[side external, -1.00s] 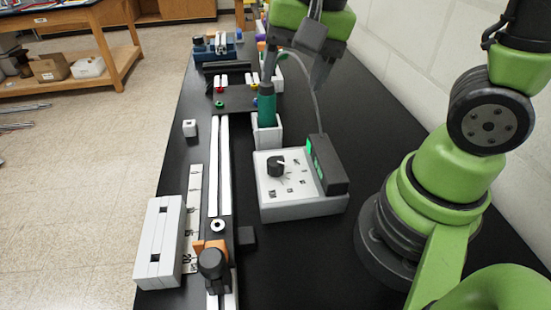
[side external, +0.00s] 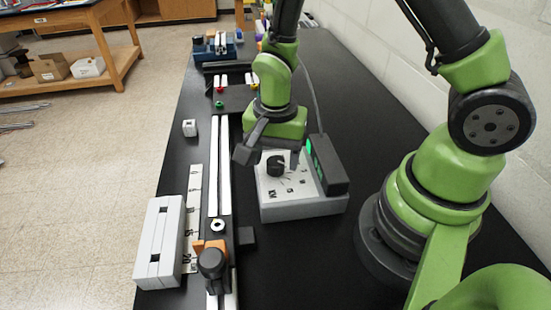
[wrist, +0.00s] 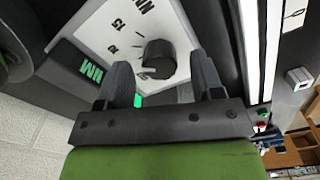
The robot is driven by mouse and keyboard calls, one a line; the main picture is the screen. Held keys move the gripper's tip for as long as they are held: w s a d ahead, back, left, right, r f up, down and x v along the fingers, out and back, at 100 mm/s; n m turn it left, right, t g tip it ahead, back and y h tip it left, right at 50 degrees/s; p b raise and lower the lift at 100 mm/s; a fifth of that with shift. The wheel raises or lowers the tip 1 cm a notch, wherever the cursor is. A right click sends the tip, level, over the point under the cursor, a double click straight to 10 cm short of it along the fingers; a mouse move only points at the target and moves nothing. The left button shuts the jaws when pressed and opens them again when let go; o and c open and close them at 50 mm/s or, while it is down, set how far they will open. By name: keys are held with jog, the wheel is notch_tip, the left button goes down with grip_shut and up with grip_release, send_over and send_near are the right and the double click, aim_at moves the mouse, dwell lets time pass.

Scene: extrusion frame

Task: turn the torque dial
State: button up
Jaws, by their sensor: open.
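The torque dial (side external: 276,166) is a black round knob on the sloped top of a white control box (side external: 290,209) with printed markings. My gripper (side external: 270,158) points down over the box, its fingers apart, with the dial showing between them. In the wrist view the dial (wrist: 158,59) also lies between the two open fingers (wrist: 160,68), with a gap on each side; neither finger appears to touch it. I cannot tell the exact height of the fingertips above the box.
A dark display unit (side external: 328,165) with green readouts stands on the box's right side. White rails (side external: 220,180) run along the left, with an orange and black clamp (side external: 211,258) at the near end. A white slotted block (side external: 158,240) lies farther left.

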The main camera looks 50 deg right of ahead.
jog(key=shift+f, duration=0.7)
jog(key=c, duration=0.9)
